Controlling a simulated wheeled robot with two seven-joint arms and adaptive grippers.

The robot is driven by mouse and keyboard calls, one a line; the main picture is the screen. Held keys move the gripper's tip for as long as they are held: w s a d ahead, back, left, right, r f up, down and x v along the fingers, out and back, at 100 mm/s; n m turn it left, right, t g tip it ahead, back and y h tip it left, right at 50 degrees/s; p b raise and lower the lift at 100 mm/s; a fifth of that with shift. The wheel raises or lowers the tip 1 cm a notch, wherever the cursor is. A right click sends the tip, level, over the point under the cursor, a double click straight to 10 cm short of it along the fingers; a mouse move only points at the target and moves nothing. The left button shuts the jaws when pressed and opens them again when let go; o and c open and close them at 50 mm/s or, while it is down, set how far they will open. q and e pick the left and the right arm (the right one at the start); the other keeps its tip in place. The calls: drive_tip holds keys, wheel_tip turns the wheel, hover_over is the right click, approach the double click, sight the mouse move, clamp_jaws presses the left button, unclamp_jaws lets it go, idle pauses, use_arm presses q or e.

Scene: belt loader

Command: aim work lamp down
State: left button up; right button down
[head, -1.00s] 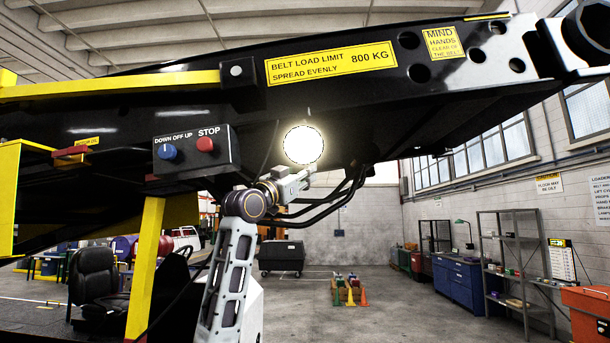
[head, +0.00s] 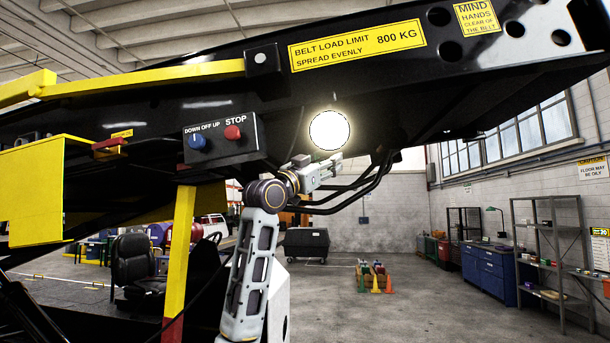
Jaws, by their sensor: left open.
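The work lamp (head: 329,130) is a bright round white face under the black belt boom, and it faces toward me. My left gripper (head: 335,163) comes up from below at the end of my grey arm. It is open, with its fingers just below the lamp's lower rim. I cannot tell whether a finger touches the lamp. The lamp's housing and mount are hidden behind the glare. My right gripper is not in view.
The black boom (head: 400,85) slants across the top. A control box (head: 220,140) with a blue knob and red button hangs left of the lamp. Bent black bars (head: 345,200) run just behind and below my gripper. A yellow post (head: 180,250) stands left of my arm.

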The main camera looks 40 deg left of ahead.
use_arm(q)
drive_tip(key=v, duration=1)
idle(0.8)
